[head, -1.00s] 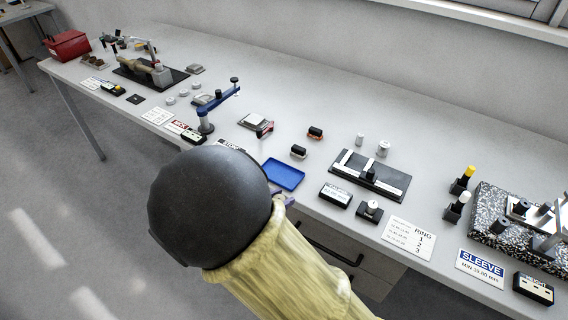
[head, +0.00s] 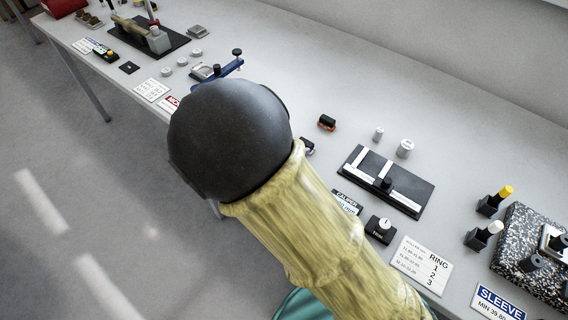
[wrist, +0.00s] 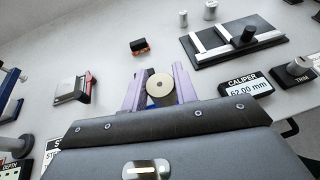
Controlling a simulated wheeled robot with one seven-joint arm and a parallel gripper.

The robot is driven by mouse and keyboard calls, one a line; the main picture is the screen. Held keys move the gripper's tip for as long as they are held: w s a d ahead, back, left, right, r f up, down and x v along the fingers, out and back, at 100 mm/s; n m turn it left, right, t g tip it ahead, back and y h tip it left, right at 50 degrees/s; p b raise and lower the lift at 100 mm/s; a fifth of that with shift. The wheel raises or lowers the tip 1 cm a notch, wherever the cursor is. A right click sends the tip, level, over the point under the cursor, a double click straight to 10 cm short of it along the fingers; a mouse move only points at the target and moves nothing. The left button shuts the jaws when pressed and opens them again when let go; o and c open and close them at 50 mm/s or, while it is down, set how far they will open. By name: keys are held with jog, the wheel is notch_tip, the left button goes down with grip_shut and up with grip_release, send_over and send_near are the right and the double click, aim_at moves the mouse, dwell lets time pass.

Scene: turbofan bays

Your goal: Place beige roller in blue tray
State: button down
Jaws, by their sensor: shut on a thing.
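In the wrist view, the beige roller (wrist: 160,87) shows its round end, with a small dark centre hole, between the two purple fingers of my gripper (wrist: 159,90). My gripper is shut on it. A sliver of blue (wrist: 177,99) shows behind the roller between the fingers and seems to be the blue tray; most of it is hidden. In the head view, my arm covers the tray, the gripper and the roller. I cannot tell how high the roller is above the tray.
A black-and-orange block (head: 327,122) stands behind. Two grey cylinders, one small (head: 378,134) and one larger (head: 405,148), stand near the black caliper plate (head: 419,196). A caliper display (wrist: 247,88) is to the right. A blue-armed stand (head: 222,68) is at the left.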

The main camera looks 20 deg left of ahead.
jog(key=shift+s+d, duration=0.1)
jog(key=shift+s+f, duration=0.1)
jog(key=shift+f, duration=2.8)
jog(key=shift+f, duration=2.1)
jog(key=shift+f, duration=0.15)
jog(key=c, duration=1.1)
grip_release()
